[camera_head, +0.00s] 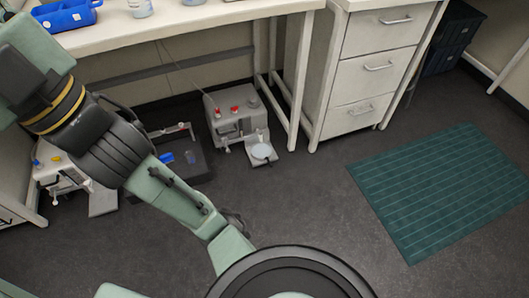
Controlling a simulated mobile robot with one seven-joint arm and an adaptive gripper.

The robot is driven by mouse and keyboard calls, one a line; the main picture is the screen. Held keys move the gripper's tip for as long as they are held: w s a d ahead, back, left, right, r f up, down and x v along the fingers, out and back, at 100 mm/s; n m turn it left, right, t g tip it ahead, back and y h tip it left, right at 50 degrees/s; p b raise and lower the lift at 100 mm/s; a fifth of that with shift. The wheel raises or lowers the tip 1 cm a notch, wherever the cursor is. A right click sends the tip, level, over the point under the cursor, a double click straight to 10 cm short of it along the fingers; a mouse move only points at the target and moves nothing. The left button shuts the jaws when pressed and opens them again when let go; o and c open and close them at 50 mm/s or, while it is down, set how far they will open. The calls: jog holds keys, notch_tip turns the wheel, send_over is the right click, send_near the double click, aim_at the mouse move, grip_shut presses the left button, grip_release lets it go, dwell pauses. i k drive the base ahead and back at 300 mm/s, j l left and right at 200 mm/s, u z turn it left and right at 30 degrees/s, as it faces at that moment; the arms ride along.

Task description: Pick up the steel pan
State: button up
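A small round pale silver disc (261,151), which looks like the steel pan, lies on the low front platform of a grey bench device (236,122) with red knobs. The device stands on the floor under the bench. The disc looks flat and uncovered, with nothing seen on it. My pale green and black arm crosses the left side of the view, left of the device and apart from the disc. I cannot make out my gripper's fingers in this view.
A dark tray (185,185) with small blue items sits left of the device, partly behind my arm. A similar white device (62,172) stands farther left. A drawer cabinet (368,70) stands right. A green mat (445,185) lies on open floor. The bench top (190,22) overhangs behind.

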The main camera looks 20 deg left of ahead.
aim_at(260, 151)
jog(key=u, duration=1.15)
jog(key=i+l, duration=0.65)
jog(key=l, duration=0.25)
jog(key=i+l, duration=0.35)
jog(key=i, duration=0.45)
